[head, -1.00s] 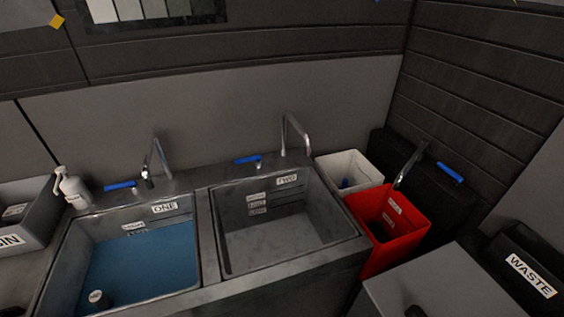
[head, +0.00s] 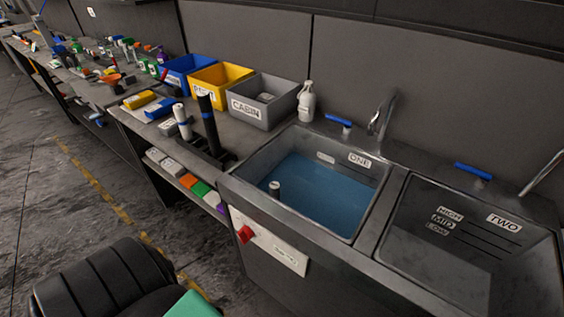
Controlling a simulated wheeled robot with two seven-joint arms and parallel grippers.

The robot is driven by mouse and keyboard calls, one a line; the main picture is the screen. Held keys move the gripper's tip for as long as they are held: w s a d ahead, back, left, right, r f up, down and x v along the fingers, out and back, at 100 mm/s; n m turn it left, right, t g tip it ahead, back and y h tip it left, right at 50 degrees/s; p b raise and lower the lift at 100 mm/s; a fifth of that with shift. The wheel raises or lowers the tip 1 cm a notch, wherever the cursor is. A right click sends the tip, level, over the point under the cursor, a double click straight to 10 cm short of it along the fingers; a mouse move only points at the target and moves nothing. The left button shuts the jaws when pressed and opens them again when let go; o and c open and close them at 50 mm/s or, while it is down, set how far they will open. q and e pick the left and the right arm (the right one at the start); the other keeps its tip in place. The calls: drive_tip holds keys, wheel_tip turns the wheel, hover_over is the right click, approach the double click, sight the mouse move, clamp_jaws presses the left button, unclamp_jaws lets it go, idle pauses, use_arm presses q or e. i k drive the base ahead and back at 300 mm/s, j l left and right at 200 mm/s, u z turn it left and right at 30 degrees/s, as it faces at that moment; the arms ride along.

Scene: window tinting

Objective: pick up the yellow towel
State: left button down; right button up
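A yellow folded cloth-like item (head: 138,99), which looks like the yellow towel, lies on the bench left of the sinks. A similar blue item (head: 160,108) lies right beside it. Neither of my grippers is in view.
Blue, yellow (head: 218,78) and grey (head: 262,103) bins stand along the back of the bench, with dark and white rolls in front. Sink ONE (head: 318,180) holds blue water; sink TWO (head: 470,240) is to its right. A black ribbed seat-like object (head: 105,285) stands on the floor at the lower left.

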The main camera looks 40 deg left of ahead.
sight(139, 100)
drive_tip(key=u, duration=2.25)
drive_tip(key=z, duration=0.25)
drive_tip(key=i+j+z, duration=0.2)
drive_tip(key=z, duration=0.3)
drive_tip(key=i+j+z, duration=0.1)
drive_tip(key=j+z, duration=0.15)
drive_tip(key=z, duration=0.2)
drive_tip(key=i+j+z, duration=0.1)
drive_tip(key=j+z, duration=0.25)
drive_tip(key=z, duration=0.15)
